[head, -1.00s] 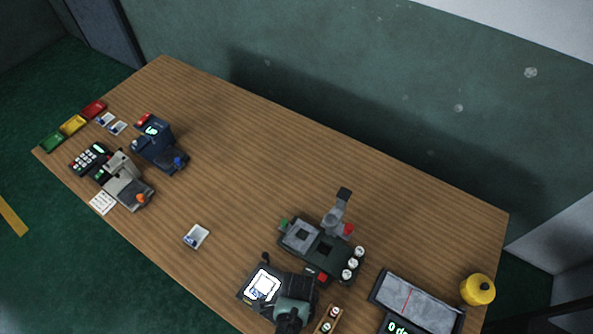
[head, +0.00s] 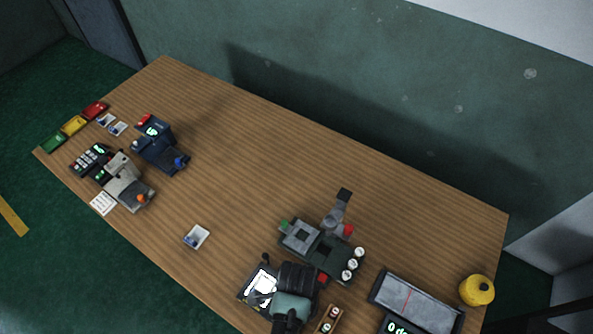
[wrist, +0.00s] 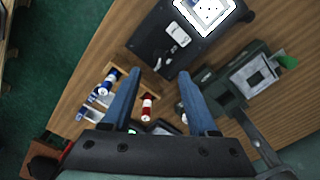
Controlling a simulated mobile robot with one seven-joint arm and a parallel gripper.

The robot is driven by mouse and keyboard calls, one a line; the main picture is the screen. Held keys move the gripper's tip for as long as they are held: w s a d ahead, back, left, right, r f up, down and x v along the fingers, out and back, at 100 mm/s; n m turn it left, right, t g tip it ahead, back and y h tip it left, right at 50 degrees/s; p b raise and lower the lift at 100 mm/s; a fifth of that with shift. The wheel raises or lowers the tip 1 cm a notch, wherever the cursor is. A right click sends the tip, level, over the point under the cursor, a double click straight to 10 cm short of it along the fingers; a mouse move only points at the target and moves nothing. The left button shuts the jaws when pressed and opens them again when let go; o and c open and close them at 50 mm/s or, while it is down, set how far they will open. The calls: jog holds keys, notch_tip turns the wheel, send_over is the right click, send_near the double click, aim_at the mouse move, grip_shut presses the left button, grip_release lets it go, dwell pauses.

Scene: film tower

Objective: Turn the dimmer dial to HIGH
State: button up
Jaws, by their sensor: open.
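A dark light box (head: 250,293) with a lit white panel (head: 264,281) stands near the table's front edge. In the wrist view the box (wrist: 148,40) lies ahead of my fingers, with its lit panel (wrist: 207,12) at the top. A small dark round part (wrist: 158,54) on its face may be the dimmer dial; its setting is unreadable. My gripper (wrist: 160,77) is open, its two blue-grey fingers apart with nothing held between them. In the head view my wrist and arm cover the right side of the box.
A wooden rack (wrist: 151,84) with red-and-white and blue-and-white rolls lies close by my fingers. A dark green device (head: 340,259) with white knobs stands right of the box. A card (head: 196,237) lies on clear tabletop to the left.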

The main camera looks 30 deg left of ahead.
jog(key=shift+r, duration=2.65)
jog(key=w+r+n+t+y+b, duration=0.3)
jog(key=w+r+t, duration=0.6)
jog(key=w+r, duration=1.1)
jog(key=w+d+r+n+t+h, duration=0.15)
jog(key=w+r+t, duration=0.3)
jog(key=r, duration=0.65)
jog(key=d+r+n+t+b, duration=0.1)
jog(key=d+r+n+t, duration=0.15)
jog(key=r, duration=0.65)
jog(key=d+r+n+t, duration=0.1)
jog(key=r+t, duration=0.2)
jog(key=r, duration=0.6)
jog(key=s+d+r+n+t, duration=0.1)
jog(key=s+r+t, duration=0.3)
jog(key=r, duration=0.6)
jog(key=s+d+r+n+t+h+b, duration=0.1)
jog(key=s+d+r+n+t, duration=0.1)
jog(key=s+r, duration=0.7)
jog(key=shift+s+d+r+t+b, duration=0.35)
jog(key=shift+d+t, duration=0.45)
jog(key=shift+t, duration=0.4)
jog(key=shift+w+h, duration=0.1)
jog(key=shift+h, duration=0.15)
